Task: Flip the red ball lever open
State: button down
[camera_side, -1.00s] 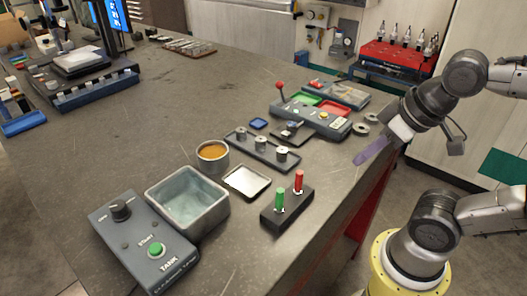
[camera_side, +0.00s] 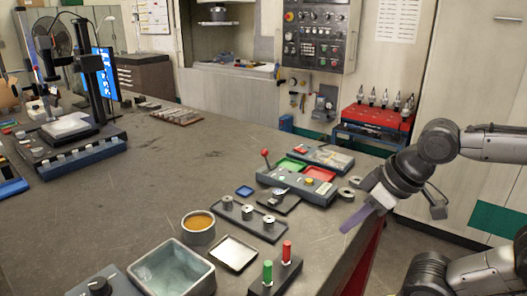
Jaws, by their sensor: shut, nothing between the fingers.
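The red ball lever (camera_side: 265,153) stands at the back left end of a grey control box (camera_side: 298,187) on the bench. Its red ball tops a thin dark stem that looks close to upright. My gripper (camera_side: 350,222) is at the bench's right edge, to the right of and nearer the camera than the lever. Its purple fingers are together and empty, pointing down and left. It is well apart from the lever and touches nothing that I can see.
In front are a dark rack with metal cylinders (camera_side: 247,220), a cup of orange stuff (camera_side: 198,227), a metal tank (camera_side: 172,270) and a block with green and red pegs (camera_side: 276,275). The bench's left middle is clear.

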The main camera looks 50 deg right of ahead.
jog(key=w+d+r+m+h, duration=0.2)
jog(key=w+d+r+h, duration=0.15)
jog(key=w+r, duration=0.35)
jog(key=w+d+r+m+h, duration=0.2)
jog(key=w+d+r+m, duration=0.15)
jog(key=w, duration=0.45)
jog(key=w+f+n+g+h, duration=0.1)
jog(key=w+f, duration=0.2)
jog(key=w, duration=0.5)
jog(key=w+a+f, duration=0.1)
jog(key=w+f, duration=0.2)
jog(key=w, duration=0.6)
jog(key=shift+w+n+g+h, duration=0.15)
jog(key=shift+n+g+h, duration=0.2)
jog(key=shift+g, duration=0.05)
